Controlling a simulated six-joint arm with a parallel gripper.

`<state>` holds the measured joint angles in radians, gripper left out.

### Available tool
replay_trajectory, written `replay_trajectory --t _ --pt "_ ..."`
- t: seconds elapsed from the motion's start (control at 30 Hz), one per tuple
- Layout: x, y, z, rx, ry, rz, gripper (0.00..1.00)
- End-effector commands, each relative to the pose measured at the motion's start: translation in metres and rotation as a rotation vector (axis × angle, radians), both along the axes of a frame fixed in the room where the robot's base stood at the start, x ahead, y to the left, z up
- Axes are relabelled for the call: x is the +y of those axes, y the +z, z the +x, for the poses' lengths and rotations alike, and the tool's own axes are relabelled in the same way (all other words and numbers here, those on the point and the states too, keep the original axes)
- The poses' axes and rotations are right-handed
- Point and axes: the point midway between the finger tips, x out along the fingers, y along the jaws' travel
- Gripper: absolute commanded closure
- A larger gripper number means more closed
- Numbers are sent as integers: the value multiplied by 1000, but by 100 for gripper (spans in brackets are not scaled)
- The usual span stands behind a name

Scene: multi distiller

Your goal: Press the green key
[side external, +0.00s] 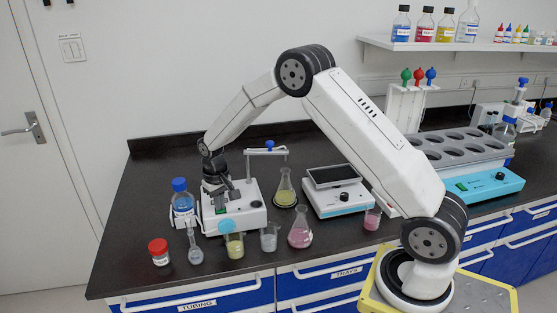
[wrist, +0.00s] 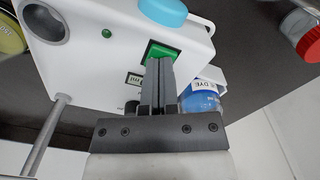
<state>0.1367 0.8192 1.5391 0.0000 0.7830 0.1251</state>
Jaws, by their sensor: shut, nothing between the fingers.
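The green key (wrist: 163,50) is a square button on the top of a white device (wrist: 90,60), seen in the wrist view. My gripper (wrist: 158,65) is shut and empty, with its fingertips at the near edge of the green key and overlapping it in the picture. I cannot tell whether they touch or press it.
A blue-capped bottle labelled DYE (wrist: 200,97) stands close beside my fingers. A red-capped jar (side external: 160,252), a round flask (side external: 195,254) and beakers stand in front of the device. A flask (side external: 285,188) and a balance (side external: 338,190) stand to its right.

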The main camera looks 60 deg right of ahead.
Motion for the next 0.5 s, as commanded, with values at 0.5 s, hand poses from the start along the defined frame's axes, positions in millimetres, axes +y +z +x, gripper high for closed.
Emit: replay_trajectory --t 0.5 --pt "0 10 0 -1 0 0 100"
